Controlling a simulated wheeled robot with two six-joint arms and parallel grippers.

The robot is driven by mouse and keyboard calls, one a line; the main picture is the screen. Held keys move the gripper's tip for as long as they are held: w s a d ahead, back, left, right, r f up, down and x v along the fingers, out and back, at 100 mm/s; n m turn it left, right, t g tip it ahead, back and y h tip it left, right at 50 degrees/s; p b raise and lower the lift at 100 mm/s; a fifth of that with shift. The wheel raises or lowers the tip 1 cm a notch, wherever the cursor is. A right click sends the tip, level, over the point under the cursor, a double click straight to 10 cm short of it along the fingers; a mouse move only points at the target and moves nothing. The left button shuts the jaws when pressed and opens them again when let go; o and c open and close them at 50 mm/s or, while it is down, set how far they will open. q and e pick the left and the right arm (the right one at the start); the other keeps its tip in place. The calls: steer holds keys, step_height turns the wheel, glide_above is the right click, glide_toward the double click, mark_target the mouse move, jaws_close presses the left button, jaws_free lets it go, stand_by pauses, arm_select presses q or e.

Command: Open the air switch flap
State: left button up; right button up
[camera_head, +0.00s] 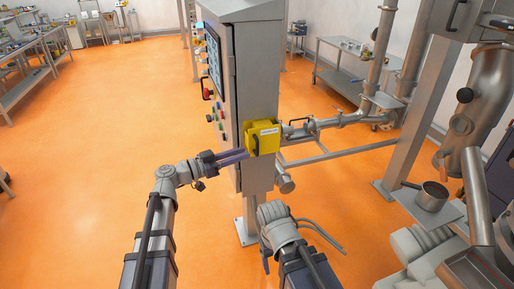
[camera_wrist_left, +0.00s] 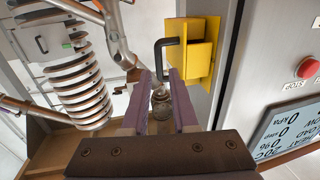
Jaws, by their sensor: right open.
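In the left wrist view the yellow flap (camera_wrist_left: 203,52) carries a black bent handle (camera_wrist_left: 169,41). My left gripper (camera_head: 247,155) is at the box's lower left; in the wrist view its two purple fingers (camera_wrist_left: 159,75) are apart, with the handle's lower end between or just beyond their tips. Contact cannot be told. My right gripper (camera_head: 328,236) is low, right of the cabinet's post, open and away from the box.
The control cabinet (camera_head: 252,70) has buttons and a screen on its left face; a red button (camera_wrist_left: 307,68) shows in the wrist view. Steel pipes (camera_head: 330,123) run right from behind the box. A steel pot (camera_head: 432,196) is at the right. The orange floor at left is clear.

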mark_target(257, 153)
arm_select(q)
steer(key=x, duration=0.6)
steer(key=shift+w+d, duration=0.15)
steer(key=shift+d, duration=0.15)
jaws_close()
stand_by(1.2)
